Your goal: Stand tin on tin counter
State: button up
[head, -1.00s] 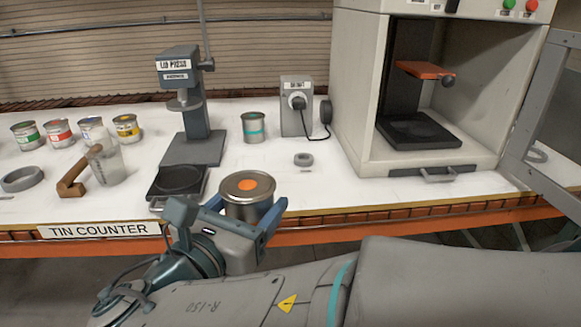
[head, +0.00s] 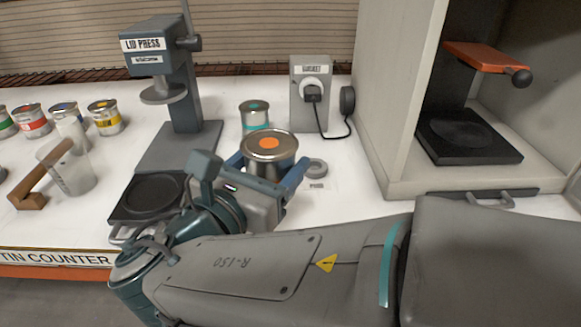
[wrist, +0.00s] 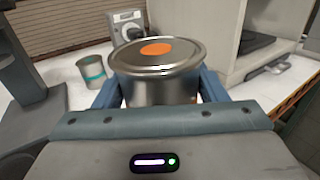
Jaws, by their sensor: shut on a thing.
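A metal tin with an orange dot on its lid (head: 270,146) is upright between the blue fingers of my gripper (head: 268,172). My gripper is shut on it. In the wrist view the tin (wrist: 158,85) fills the middle, a finger at each side. The tin counter (head: 335,180) is the white-topped bench under and around it, with its label on the front edge at left. The tin is over the counter top; I cannot tell whether its base touches, because my gripper hides it.
A teal-banded tin (head: 254,115) stands just behind. The lid press (head: 180,95) and a black plate (head: 150,197) are to the left. A grey ring (head: 316,168) and a wall-box device (head: 310,100) are to the right, then a large cabinet (head: 385,120). Several coloured tins stand far left.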

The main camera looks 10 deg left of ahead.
jog(key=w+f, duration=0.2)
jog(key=w, duration=0.1)
jog(key=w+f+b, duration=0.1)
jog(key=w+f, duration=0.1)
jog(key=w, duration=0.2)
jog(key=w+f, duration=0.2)
jog(key=w, duration=0.2)
jog(key=shift+f+b, duration=0.35)
jog(key=shift+b, duration=0.05)
jog(key=shift+f+b, duration=0.55)
jog(key=shift+f, duration=1.45)
jog(key=shift+f, duration=0.2)
jog(key=o, duration=1.2)
jog(key=shift+o, duration=0.2)
jog(key=shift+r, duration=0.2)
jog(key=p+v, duration=0.1)
jog(key=v, duration=1.1)
